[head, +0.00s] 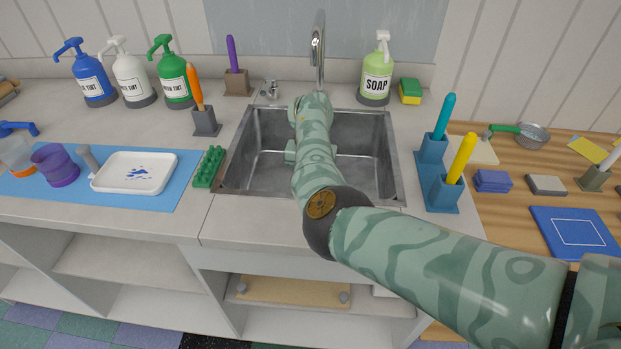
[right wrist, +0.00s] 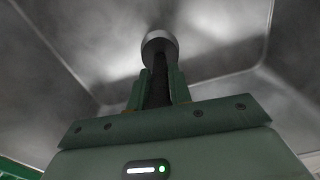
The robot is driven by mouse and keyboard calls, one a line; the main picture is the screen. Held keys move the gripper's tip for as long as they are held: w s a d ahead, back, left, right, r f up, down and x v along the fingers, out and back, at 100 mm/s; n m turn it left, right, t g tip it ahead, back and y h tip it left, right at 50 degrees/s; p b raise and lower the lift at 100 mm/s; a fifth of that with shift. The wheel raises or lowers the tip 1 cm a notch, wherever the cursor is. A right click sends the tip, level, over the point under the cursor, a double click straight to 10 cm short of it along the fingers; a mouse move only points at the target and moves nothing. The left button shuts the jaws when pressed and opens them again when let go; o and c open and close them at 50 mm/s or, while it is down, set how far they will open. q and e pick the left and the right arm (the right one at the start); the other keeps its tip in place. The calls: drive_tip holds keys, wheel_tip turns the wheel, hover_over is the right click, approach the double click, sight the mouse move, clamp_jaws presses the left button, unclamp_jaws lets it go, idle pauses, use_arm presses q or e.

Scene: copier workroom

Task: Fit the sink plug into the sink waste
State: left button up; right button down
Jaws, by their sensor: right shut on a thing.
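In the right wrist view, my right gripper (right wrist: 160,88) is shut on a dark stem that ends in a round grey metal head, which I take to be the sink plug (right wrist: 160,46). The head sticks out beyond the fingertips, against the grey metal of the sink. I cannot tell whether it touches the sink floor. In the head view, my right arm reaches over the sink (head: 252,162) and hides the middle of the basin. The gripper, plug and sink waste cannot be made out there. My left gripper is in neither view.
A tap (head: 318,45) stands behind the sink, close to my arm. A soap bottle (head: 376,82) and a sponge (head: 410,91) are at the back right. A blue holder (head: 436,186) with upright handles stands right of the sink. A green brush (head: 209,167) lies left of it.

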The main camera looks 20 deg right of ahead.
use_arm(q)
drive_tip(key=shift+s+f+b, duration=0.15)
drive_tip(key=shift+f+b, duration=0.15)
use_arm(e)
drive_tip(key=shift+f, duration=0.65)
drive_tip(key=c, duration=1.2)
unclamp_jaws()
drive_tip(key=shift+r, duration=0.15)
use_arm(q)
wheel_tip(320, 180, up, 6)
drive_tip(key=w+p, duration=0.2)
drive_tip(key=p, duration=0.4)
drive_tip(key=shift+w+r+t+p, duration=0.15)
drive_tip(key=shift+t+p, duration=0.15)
drive_tip(key=shift+p, duration=0.05)
use_arm(e)
wheel_tip(320, 180, up, 16)
drive_tip(key=shift+r, duration=0.1)
